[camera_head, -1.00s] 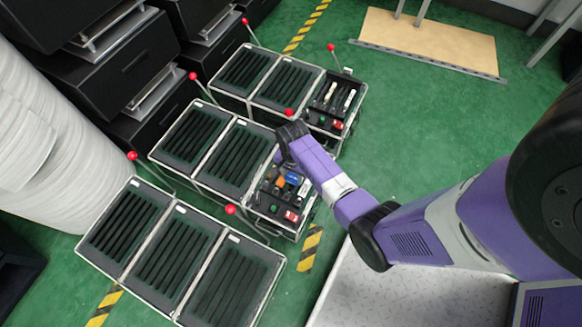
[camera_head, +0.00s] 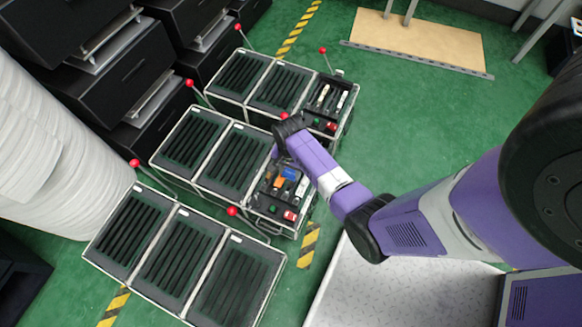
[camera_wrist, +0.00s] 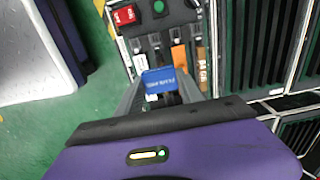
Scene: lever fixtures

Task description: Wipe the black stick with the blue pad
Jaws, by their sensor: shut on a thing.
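The blue pad (camera_wrist: 160,80), with white lettering, is between the fingers of my gripper (camera_wrist: 160,92) in the wrist view. The fingers are shut on it, over the black fixture box (camera_wrist: 188,14). It also shows as a small blue patch in the head view (camera_head: 290,173), just below the dark end of my arm. A dark upright strip (camera_wrist: 157,48) beyond the pad may be the black stick, but I cannot tell for sure. My wrist hides part of the box in the head view.
An orange block (camera_wrist: 180,56), a tan labelled block (camera_wrist: 201,68) and a red switch (camera_wrist: 125,15) are close by in the box. Slatted black panels (camera_head: 232,160) and red-knobbed levers (camera_head: 233,211) stand to the left. Green floor (camera_head: 410,130) is open at right.

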